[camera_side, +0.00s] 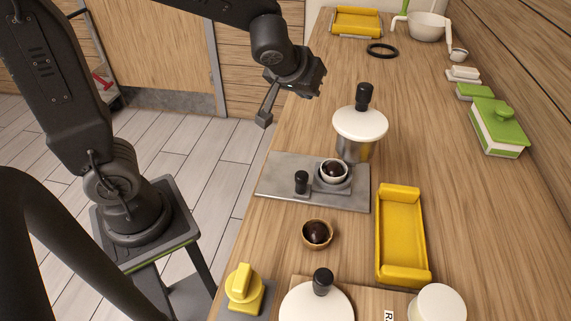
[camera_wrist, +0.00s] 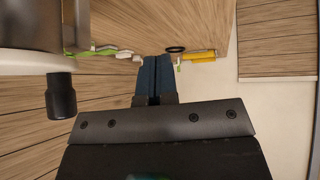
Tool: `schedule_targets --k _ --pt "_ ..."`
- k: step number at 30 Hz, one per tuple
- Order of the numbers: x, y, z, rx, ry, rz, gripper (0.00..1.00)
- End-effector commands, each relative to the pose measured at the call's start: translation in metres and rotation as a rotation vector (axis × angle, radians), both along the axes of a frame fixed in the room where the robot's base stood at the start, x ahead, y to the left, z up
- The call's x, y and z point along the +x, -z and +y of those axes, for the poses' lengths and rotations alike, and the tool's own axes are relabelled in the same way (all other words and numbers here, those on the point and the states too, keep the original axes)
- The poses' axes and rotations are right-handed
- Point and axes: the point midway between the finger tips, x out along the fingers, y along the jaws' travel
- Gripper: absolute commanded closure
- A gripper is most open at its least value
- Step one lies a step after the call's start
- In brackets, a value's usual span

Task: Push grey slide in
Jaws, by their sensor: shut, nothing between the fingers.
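A flat grey metal plate (camera_side: 275,180) lies on the wooden counter. The cup seems to stand on a grey square base; I cannot tell whether slide and base touch. My gripper (camera_side: 264,119) is above and behind the plate in the side view, near the counter's left edge, apart from the slide. Its fingers are shut and empty, also seen in the wrist view (camera_wrist: 155,72). The slide is not visible in the wrist view.
A metal pot with a white lid (camera_side: 360,124) stands just behind the plate; its black knob (camera_wrist: 60,95) is close in the wrist view. A brown bowl (camera_side: 317,234) and a yellow tray (camera_side: 402,235) are nearby. A yellow knob (camera_side: 243,284) is at the front.

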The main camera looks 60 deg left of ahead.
Motion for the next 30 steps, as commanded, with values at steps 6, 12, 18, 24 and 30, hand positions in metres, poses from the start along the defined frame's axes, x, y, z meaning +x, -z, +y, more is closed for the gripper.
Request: schedule_targets --k 6,12,18,24,30 --pt "0.016 -0.023 0.015 0.372 0.565 -0.255 1.0" --pt "-0.016 -0.016 -0.003 0.635 1.171 -0.34 1.0" --pt "-0.087 0.016 -0.008 0.735 1.776 -0.3 1.0" --pt "-0.144 0.036 0.002 0.692 2.143 -0.231 1.0" --pt "-0.158 0.044 0.003 0.664 2.233 -0.21 1.0"
